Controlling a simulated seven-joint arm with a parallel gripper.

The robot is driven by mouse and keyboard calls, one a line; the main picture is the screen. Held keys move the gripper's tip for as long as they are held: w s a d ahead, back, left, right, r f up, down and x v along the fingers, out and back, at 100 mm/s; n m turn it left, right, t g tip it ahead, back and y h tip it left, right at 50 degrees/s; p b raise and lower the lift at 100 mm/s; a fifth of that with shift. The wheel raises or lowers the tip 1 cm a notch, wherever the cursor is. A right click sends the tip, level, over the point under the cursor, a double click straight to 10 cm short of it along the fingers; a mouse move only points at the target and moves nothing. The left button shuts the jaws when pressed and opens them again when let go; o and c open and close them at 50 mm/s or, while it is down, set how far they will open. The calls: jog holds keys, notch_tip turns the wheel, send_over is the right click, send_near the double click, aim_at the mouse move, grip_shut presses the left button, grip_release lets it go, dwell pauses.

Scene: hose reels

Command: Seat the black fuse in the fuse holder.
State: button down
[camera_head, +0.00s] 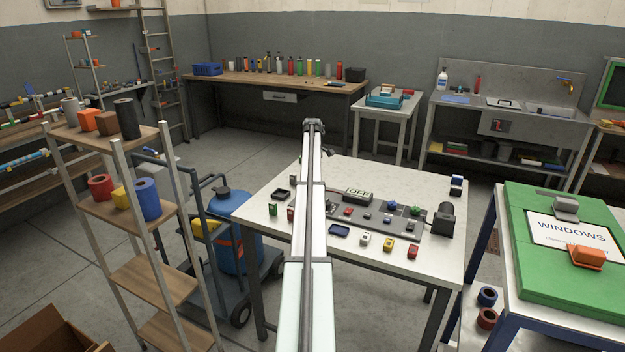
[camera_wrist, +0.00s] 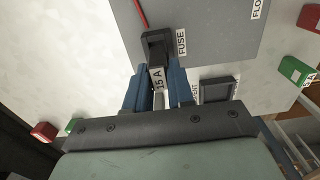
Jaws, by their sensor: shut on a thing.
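In the wrist view my gripper (camera_wrist: 156,88) has its two blue fingers closed around the black fuse, whose pale "15 A" label (camera_wrist: 157,78) shows between them. The black fuse holder (camera_wrist: 154,38) is just beyond the fingertips, beside a "FUSE" label on the grey panel (camera_wrist: 210,25). The fuse end meets or overlaps the holder in this view; I cannot tell whether it is inside. In the head view my arm hides the gripper, the fuse and the holder. The grey panel (camera_head: 405,228) lies on the white table (camera_head: 400,180).
A green block (camera_wrist: 295,70) and a red block (camera_wrist: 43,131) stand farther out. In the head view, white (camera_head: 365,239), yellow (camera_head: 387,245) and red (camera_head: 412,251) blocks line the panel's front, and an "OFF" sign (camera_head: 358,194) stands behind.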

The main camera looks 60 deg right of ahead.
jog(key=shift+f, duration=1.15)
jog(key=shift+f, duration=0.15)
jog(key=c, duration=1)
grip_release()
notch_tip(320, 180, up, 12)
jog(key=shift+r, duration=0.15)
